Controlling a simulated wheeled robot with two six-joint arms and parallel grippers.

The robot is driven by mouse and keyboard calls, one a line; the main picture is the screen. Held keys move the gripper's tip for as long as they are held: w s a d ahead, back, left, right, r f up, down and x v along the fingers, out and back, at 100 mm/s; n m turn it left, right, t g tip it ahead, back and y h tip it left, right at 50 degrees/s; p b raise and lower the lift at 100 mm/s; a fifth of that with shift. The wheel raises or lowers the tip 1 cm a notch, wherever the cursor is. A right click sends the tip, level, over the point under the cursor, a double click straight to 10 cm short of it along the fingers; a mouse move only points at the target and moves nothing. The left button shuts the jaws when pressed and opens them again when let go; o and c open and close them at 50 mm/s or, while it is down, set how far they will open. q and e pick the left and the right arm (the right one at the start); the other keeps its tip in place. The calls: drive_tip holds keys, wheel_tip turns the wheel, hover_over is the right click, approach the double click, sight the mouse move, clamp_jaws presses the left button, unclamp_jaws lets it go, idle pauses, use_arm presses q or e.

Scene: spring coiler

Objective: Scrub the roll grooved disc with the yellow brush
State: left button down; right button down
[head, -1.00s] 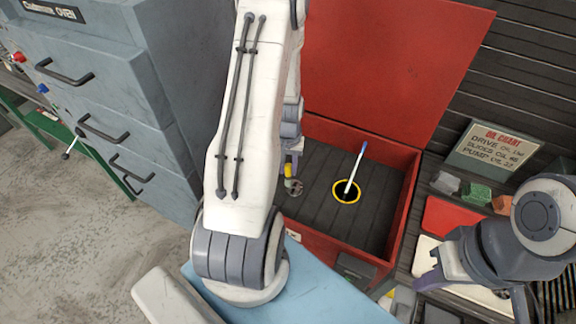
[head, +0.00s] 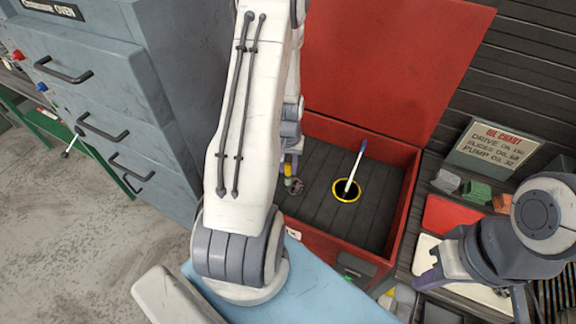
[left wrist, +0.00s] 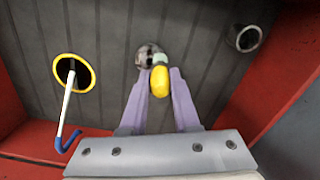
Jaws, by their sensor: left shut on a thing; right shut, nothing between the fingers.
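My left gripper (left wrist: 160,78) is shut on the yellow brush (left wrist: 160,82) in the left wrist view. The brush's pale green front end points at the round, grey, mottled grooved disc (left wrist: 146,55) on the dark ribbed floor of the red box. The brush end overlaps the disc's edge in this view; I cannot tell whether they touch. In the head view the yellow brush (head: 288,169) shows just beside my left arm, with the disc (head: 295,187) below it. The arm hides most of the left gripper there. My right gripper (head: 427,283) is shut and empty at the lower right.
A yellow-ringed hole (head: 346,190) holds a white stick with a blue end (head: 358,160). Red walls (head: 411,190) and a raised red lid (head: 390,60) bound the box. A grey metal cup or tube (left wrist: 244,38) stands at the wrist view's upper right. Coloured blocks (head: 476,193) lie right.

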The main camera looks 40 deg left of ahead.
use_arm(q)
drive_tip(key=shift+f+b, duration=0.3)
drive_tip(key=shift+f, duration=0.15)
idle(0.4)
